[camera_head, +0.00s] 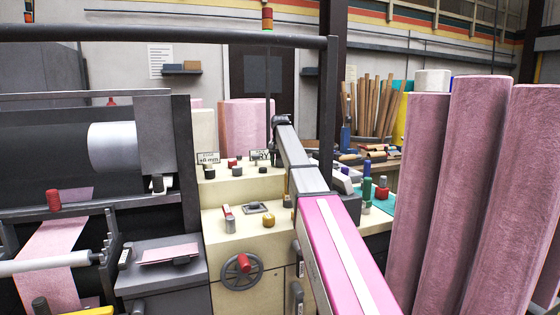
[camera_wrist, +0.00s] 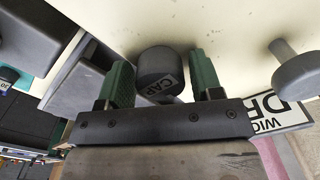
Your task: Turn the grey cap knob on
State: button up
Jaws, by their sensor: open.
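In the head view my arm reaches to the cream machine panel (camera_head: 227,188), and the cap knob cannot be made out there.
A dark-grey part (camera_wrist: 35,35) is at left. The panel also carries small red and black knobs and a handwheel (camera_head: 242,271). Pink felt rolls (camera_head: 475,190) stand right.

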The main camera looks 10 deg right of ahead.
jog(key=c, duration=0.9)
jog(key=shift+o, duration=0.2)
jog(key=m, duration=0.9)
jog(key=m, duration=0.4)
jog(key=shift+f+m, duration=0.1)
jog(key=shift+m, duration=0.3)
jog(key=m, duration=0.4)
